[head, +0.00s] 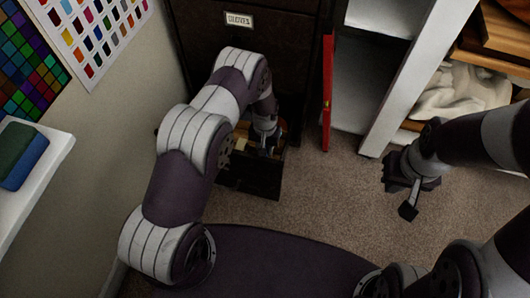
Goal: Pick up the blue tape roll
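I cannot make out a blue tape roll in the head view. My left arm reaches down to an open dark drawer (250,182) low in the cabinet. My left gripper (264,146) is down at the drawer, among small orange-brown and yellowish contents. Its fingers are small, dark and partly hidden, so I cannot tell whether it is open or holds anything. My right gripper (409,208) hangs above the carpet at the right, away from the drawer. Its fingers overlap from this angle, and I see nothing held in it.
The dark cabinet (290,58) has a labelled upper drawer front. A red upright panel (328,92) stands beside it. A white shelf unit (400,85) holds cloth and wooden pieces. A blue-green block (22,158) sits on a white ledge (48,172) at the left. Carpet (320,205) is clear between my arms.

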